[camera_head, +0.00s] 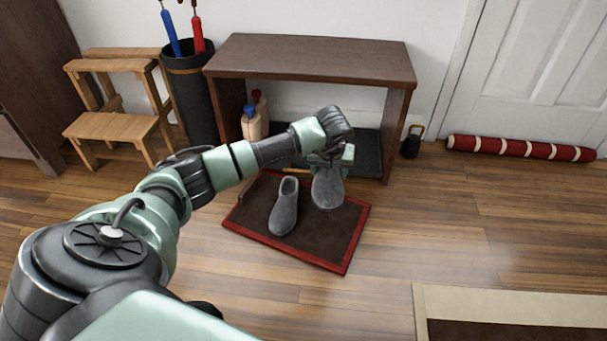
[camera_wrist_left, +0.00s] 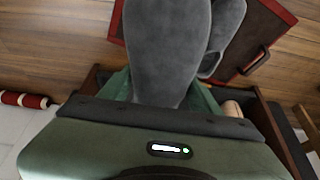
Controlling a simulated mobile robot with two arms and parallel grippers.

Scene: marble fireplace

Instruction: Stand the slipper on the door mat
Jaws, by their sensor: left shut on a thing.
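Two grey slippers show in the head view. One slipper (camera_head: 284,207) lies sole down on the brown door mat with a red border (camera_head: 349,252). The other slipper (camera_head: 327,189) is beside it to the right, over the mat, with its toe toward me. My left gripper (camera_head: 331,160) is shut on this second slipper at its heel end, which the gripper partly hides. I cannot tell whether its sole touches the mat. In the left wrist view the held slipper (camera_wrist_left: 165,50) is large, with the other slipper (camera_wrist_left: 228,30) partly behind it. My right gripper is out of view.
A dark wooden bench (camera_head: 310,60) stands behind the mat, with bottles (camera_head: 251,122) under it. A step stool (camera_head: 115,110) and umbrella stand (camera_head: 192,95) are at left. A red striped roll (camera_head: 520,148) lies by the door. Floor right of the mat is clear.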

